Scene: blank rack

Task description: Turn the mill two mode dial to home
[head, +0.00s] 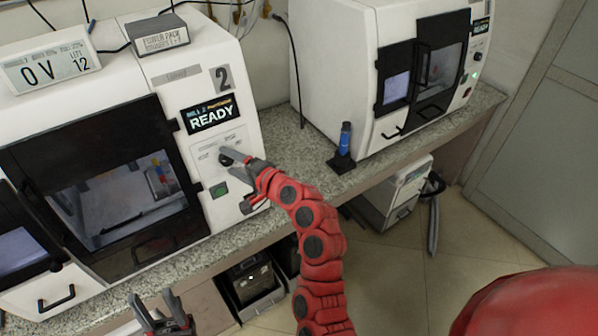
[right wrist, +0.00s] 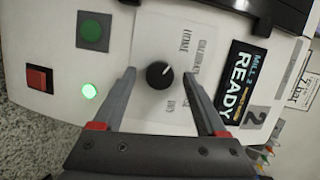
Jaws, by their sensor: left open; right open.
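Mill two (head: 240,110) is the white machine on the left of the bench, with a "2" and a READY display (head: 209,113). Its black round mode dial (right wrist: 159,75) is on a pale label panel in the right wrist view. The dial's white mark points up and right, toward the printed labels; HOME (right wrist: 186,40) and CALIBRATE are readable. My right gripper (right wrist: 161,76) is open, one finger on each side of the dial; I cannot tell if they touch it. In the head view the right gripper (head: 232,158) partly hides the dial. My left gripper (head: 156,302) is open and empty, low at the front.
A green square button (right wrist: 93,31), a lit green lamp (right wrist: 88,91) and a red switch (right wrist: 39,78) are beside the dial. The bench edge runs below.

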